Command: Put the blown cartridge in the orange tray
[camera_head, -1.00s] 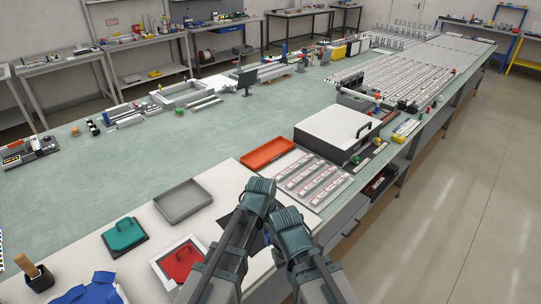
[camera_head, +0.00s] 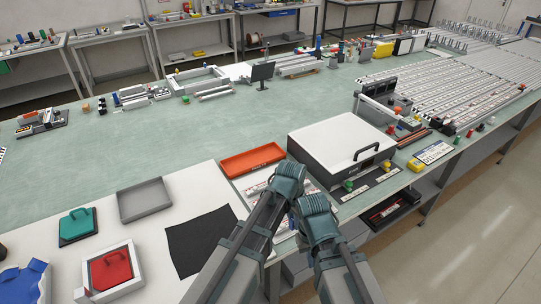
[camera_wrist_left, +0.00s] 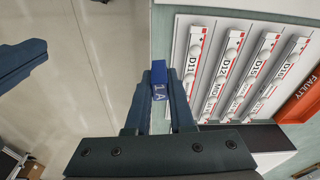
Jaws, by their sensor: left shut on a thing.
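My left gripper (camera_wrist_left: 158,98) is shut on a small blue block marked "1 A" (camera_wrist_left: 158,78), seen in the left wrist view. It is held beside the grey holder with white labelled strips, over the floor side of the bench edge. The orange tray (camera_head: 252,161) lies on the bench beyond the grippers; its "FAULTY" wall shows at the right of the left wrist view (camera_wrist_left: 300,102). It looks empty in the head view. In the head view my left gripper (camera_head: 289,178) and right gripper (camera_head: 314,205) hide their own fingertips.
The strip holder (camera_wrist_left: 228,75) lies beside the orange tray. A white-lidded box (camera_head: 342,145) stands right of it. A grey tray (camera_head: 143,199), a black mat (camera_head: 200,241), a teal-handled lid (camera_head: 77,226) and a red one (camera_head: 111,269) lie to the left. The green bench middle is clear.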

